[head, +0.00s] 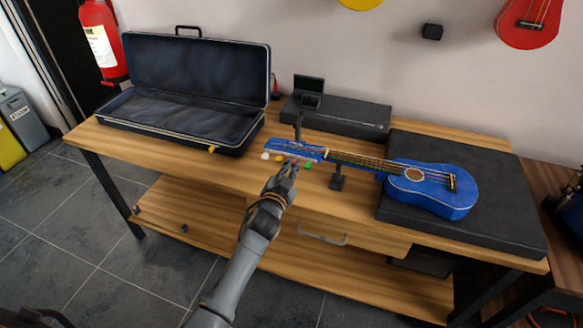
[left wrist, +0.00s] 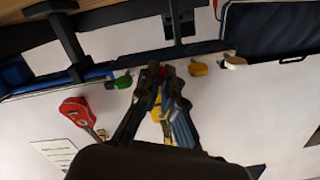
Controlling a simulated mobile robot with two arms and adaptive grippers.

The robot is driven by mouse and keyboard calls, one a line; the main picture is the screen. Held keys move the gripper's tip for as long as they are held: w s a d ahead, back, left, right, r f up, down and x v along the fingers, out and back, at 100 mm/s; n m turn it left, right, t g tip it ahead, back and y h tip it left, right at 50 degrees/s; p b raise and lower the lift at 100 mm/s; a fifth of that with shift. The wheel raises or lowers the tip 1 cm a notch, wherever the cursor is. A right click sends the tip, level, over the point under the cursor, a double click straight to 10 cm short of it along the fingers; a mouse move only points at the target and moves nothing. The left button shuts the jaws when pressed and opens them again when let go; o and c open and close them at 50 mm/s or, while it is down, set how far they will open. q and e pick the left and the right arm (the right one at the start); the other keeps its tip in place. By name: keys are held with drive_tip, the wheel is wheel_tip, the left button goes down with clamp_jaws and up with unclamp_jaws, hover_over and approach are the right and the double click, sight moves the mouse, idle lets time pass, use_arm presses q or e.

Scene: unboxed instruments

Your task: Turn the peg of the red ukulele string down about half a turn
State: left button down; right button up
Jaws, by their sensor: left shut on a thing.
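The blue ukulele (head: 432,190) lies with its body on a black pad and its headstock (head: 295,149) reaching left over the table. Coloured pegs line the headstock's near edge: a white peg (head: 265,156), a yellow peg (head: 278,158) and a green peg (head: 308,166). My left gripper (head: 291,167) is shut at the red peg, between the yellow and green ones. In the left wrist view my left gripper (left wrist: 161,72) has its fingers around the red peg, which they mostly hide. The green peg (left wrist: 123,82) and yellow peg (left wrist: 198,69) flank it.
A dark stand (head: 337,180) is by the neck. An open dark case (head: 180,124) stands at the left of the wooden table (head: 240,175). A black box (head: 350,117) lies behind the headstock, and the black pad (head: 490,220) is at the right.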

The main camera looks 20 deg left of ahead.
use_arm(q)
drive_tip(key=m+b, duration=0.2)
drive_tip(key=m, duration=0.4)
drive_tip(key=shift+f+y, duration=0.15)
drive_tip(key=shift+y, duration=0.15)
drive_tip(key=m+b, duration=0.1)
drive_tip(key=m, duration=0.2)
drive_tip(key=shift+t, duration=0.3)
drive_tip(key=shift+m, duration=1.4)
drive_tip(key=c, duration=1.5)
unclamp_jaws()
